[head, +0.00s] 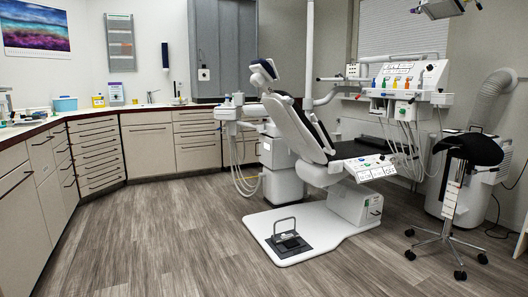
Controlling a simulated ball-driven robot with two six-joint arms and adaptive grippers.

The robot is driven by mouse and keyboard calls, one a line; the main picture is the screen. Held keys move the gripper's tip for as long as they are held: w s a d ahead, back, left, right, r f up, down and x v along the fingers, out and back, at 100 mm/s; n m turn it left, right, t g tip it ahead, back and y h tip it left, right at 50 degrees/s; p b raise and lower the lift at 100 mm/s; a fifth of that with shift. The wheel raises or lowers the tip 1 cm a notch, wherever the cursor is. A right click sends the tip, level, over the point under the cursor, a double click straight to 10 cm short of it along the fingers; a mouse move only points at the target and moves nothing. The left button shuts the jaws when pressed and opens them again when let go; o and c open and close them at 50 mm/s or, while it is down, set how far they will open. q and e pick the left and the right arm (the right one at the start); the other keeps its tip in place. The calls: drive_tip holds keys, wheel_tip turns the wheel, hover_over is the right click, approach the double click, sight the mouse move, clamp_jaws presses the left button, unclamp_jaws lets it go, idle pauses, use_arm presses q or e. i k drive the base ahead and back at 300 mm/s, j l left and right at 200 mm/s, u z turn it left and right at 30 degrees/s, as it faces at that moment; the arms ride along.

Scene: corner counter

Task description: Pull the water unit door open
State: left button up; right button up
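A white box-shaped unit (281,166) stands on the floor behind and left of the dental chair, and it looks like the water unit. The chair back and a hose partly cover it. Its front looks closed, but it is too small and far off to make out a door edge or handle. Neither of my grippers shows in the head view.
The dental chair (299,125) stands on a white base plate (335,236) with a foot control (287,242). A black-seated stool (468,149) stands at right. Cabinets (97,158) line the left and back. Wood floor (160,225) is clear in front.

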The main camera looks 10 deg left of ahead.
sight(266, 144)
drive_tip(key=i+j+u, duration=0.3)
drive_tip(key=i, duration=0.15)
drive_tip(key=i+j+u, duration=0.15)
drive_tip(key=i+u, duration=0.15)
drive_tip(key=i, duration=0.2)
drive_tip(key=i+u, duration=0.35)
drive_tip(key=i, duration=1.8)
